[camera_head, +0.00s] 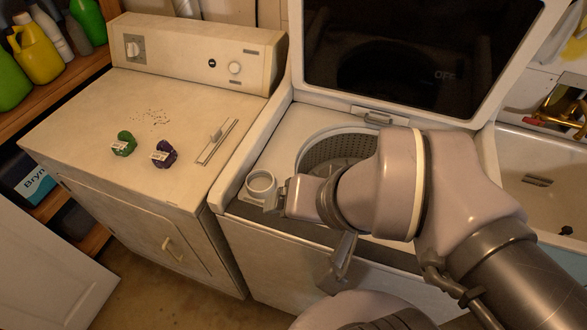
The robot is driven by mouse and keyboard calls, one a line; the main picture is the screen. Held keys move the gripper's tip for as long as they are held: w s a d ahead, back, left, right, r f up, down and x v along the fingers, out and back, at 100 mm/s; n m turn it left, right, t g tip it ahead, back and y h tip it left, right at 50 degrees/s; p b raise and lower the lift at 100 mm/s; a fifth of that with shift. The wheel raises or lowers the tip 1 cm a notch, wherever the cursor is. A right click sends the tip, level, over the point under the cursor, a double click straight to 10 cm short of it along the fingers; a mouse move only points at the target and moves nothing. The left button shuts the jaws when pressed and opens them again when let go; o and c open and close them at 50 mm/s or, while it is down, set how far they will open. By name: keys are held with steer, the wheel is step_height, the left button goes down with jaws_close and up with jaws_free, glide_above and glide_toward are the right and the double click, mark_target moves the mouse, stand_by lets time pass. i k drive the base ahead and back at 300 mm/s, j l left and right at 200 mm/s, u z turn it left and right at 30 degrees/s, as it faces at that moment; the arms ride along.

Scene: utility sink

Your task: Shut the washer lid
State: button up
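The white washer (262,225) stands in the middle with its top open and part of its perforated drum (335,152) showing. Its lid (297,45) stands raised at the back, a light frame around a dark panel, with a small handle (372,118) along its lower edge. My gripper (285,195) is over the front left part of the washer, close to a round white cup-like part (261,185) at the rim. It is well below and in front of the raised lid. My arm hides the right side of the opening, and the fingers are not clear.
A dryer (85,105) stands left of the washer, with a green item (123,144) and a purple item (163,154) on top. A sink (545,190) is at the right. Bottles (38,50) stand on a shelf at far left.

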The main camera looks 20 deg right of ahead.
mark_target(449, 61)
steer(key=k+z, duration=0.15)
steer(key=z, duration=0.2)
steer(key=k+l+z, duration=0.1)
steer(key=z, duration=0.3)
